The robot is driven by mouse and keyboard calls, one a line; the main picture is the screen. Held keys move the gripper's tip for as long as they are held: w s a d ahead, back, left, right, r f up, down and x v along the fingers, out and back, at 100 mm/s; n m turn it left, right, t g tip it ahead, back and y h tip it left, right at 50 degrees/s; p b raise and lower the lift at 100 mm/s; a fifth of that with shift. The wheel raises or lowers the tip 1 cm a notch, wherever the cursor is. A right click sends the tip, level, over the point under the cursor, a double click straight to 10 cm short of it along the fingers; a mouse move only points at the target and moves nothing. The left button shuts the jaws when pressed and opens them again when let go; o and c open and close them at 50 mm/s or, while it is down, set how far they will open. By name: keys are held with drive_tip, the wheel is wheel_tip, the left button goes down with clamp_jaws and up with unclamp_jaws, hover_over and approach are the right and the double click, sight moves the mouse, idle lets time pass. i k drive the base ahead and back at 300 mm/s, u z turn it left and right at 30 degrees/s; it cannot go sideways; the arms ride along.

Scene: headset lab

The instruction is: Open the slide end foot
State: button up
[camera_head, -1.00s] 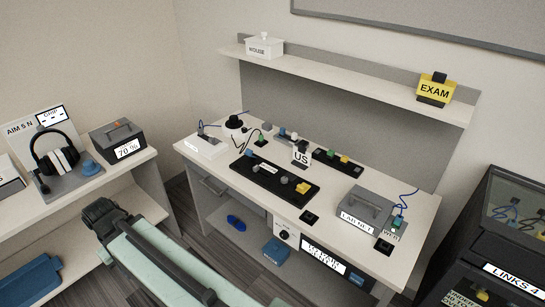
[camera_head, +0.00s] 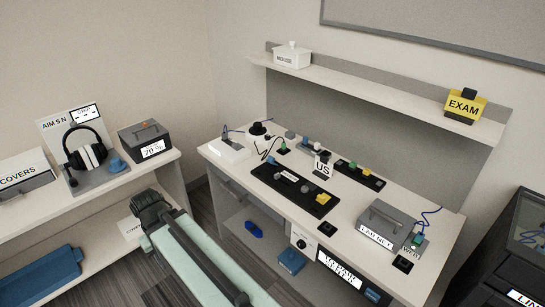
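I cannot make out anything that I can name for certain as the slide end foot. In the foreground a long mint-green and black piece, which looks like my own arm, reaches up from the bottom edge. Its dark end (camera_head: 151,207), which may be my gripper, is over the floor beside the left shelf unit. No fingers show clearly, so I cannot tell whether it is open or shut. I see nothing held there. It is apart from the things on the white desk (camera_head: 385,198).
The desk carries a black strip (camera_head: 272,181) with coloured knobs, a US card (camera_head: 322,170) and a grey lidded box (camera_head: 385,222). Headphones (camera_head: 101,155) stand on the left shelf unit. A dark cabinet (camera_head: 508,235) stands right. Some floor shows between desk and left unit.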

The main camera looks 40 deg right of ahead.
sight(271, 159)
drive_tip(key=z, duration=0.05)
drive_tip(key=i, duration=1)
drive_tip(key=u, duration=0.05)
